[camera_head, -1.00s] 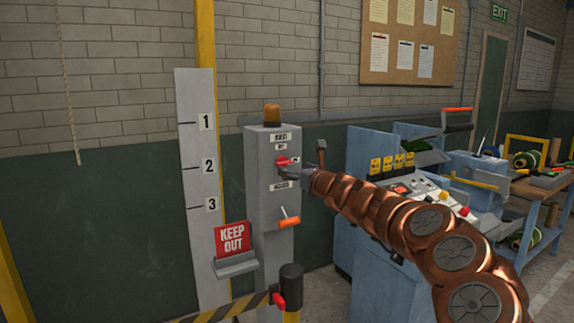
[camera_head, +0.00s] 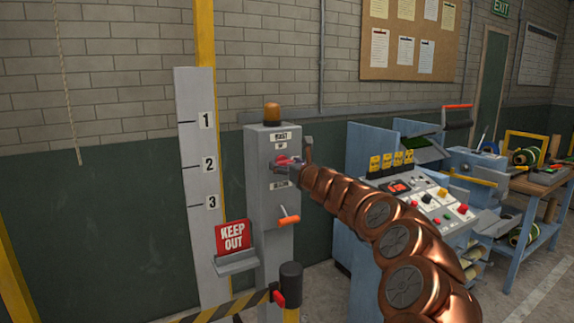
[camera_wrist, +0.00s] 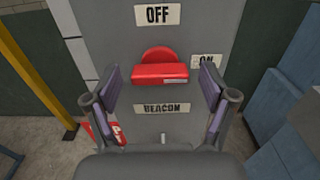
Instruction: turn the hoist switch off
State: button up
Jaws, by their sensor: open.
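The red hoist switch (camera_wrist: 160,72) is on the front of a grey control post (camera_head: 258,205). In the wrist view its handle lies level, with a pale mark at its right end, on the side of the ON label (camera_wrist: 207,70). The OFF label (camera_wrist: 157,15) is above it. My gripper (camera_wrist: 160,92) is open, with one finger to the left and one to the right of the handle; I see no clear contact. In the head view my gripper (camera_head: 298,165) partly covers the switch.
A BEACON label (camera_wrist: 161,108) is below the switch. An orange-handled lever (camera_head: 288,218) is lower on the post, and an amber beacon (camera_head: 272,113) is on top. A KEEP OUT sign (camera_head: 232,236) and striped barrier (camera_head: 232,305) stand in front. A console (camera_head: 425,205) is at right.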

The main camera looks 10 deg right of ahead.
jog(key=c, duration=1.2)
jog(key=shift+o, duration=0.2)
jog(key=n+b, duration=1.3)
jog(key=n, duration=0.4)
jog(key=shift+f+n, duration=0.15)
jog(key=shift+n, duration=0.25)
